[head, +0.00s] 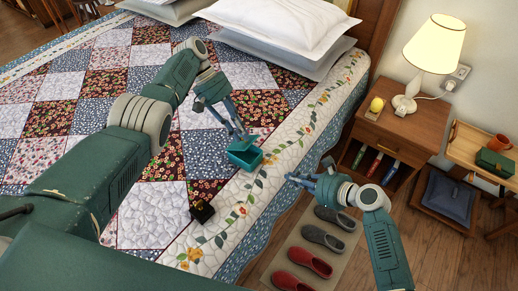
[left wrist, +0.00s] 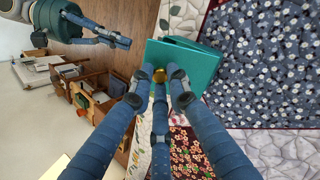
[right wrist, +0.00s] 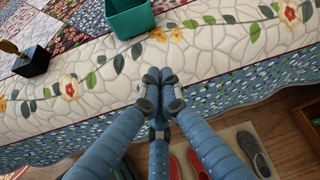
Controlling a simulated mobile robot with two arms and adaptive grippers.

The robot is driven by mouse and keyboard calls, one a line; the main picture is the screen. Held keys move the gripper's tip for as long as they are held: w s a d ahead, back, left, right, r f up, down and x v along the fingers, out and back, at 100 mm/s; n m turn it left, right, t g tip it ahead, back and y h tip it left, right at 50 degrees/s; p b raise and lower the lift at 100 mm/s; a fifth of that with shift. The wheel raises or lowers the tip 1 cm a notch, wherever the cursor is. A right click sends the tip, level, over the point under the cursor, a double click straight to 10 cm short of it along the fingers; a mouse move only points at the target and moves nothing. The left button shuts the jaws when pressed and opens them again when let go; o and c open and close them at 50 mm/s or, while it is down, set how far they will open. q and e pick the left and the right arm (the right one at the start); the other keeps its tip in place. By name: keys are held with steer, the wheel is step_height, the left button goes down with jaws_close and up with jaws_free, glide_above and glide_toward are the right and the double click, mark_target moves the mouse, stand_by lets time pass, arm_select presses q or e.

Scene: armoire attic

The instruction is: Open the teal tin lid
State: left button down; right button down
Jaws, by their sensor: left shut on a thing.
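The teal tin (head: 243,158) stands on the white floral border of the quilt, near the bed's edge. In the right wrist view the tin (right wrist: 130,20) shows its open inside. My left gripper (head: 242,137) is above the tin. In the left wrist view its fingers (left wrist: 160,83) are shut around the brass knob (left wrist: 160,75) of the teal lid (left wrist: 185,65). The lid looks raised off the tin, though fingers partly hide it. My right gripper (head: 292,178) is beside the bed, right of the tin. Its fingertips (right wrist: 158,76) are together with nothing between them.
A small black block with a gold handle (head: 202,211) lies on the quilt near the tin. A nightstand (head: 400,130) carries a lamp (head: 432,50) and a yellow ball (head: 377,105). Red slippers (head: 305,262) and grey slippers (head: 325,235) lie on a floor mat. Pillows are at the bed's head.

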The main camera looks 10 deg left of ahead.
steer(key=a+r+m+y, duration=0.2)
steer(key=a+r, duration=0.2)
steer(key=r, duration=0.6)
steer(key=shift+g, duration=0.4)
steer(key=x, duration=0.9)
steer(key=shift+w+a+f, duration=0.15)
steer(key=shift+w+a, duration=0.05)
steer(key=shift+w, duration=0.2)
steer(key=shift+w+a+r+n, duration=0.25)
steer(key=shift+a+r, duration=0.2)
steer(key=shift+r, duration=0.3)
arm_select(q)
steer(key=c, duration=1.8)
jaws_free()
steer(key=shift+f, duration=0.1)
steer(key=shift+c, duration=0.2)
steer(key=shift+o, duration=0.9)
arm_select(e)
steer(key=shift+s, duration=0.1)
steer(key=shift+d+f, duration=0.1)
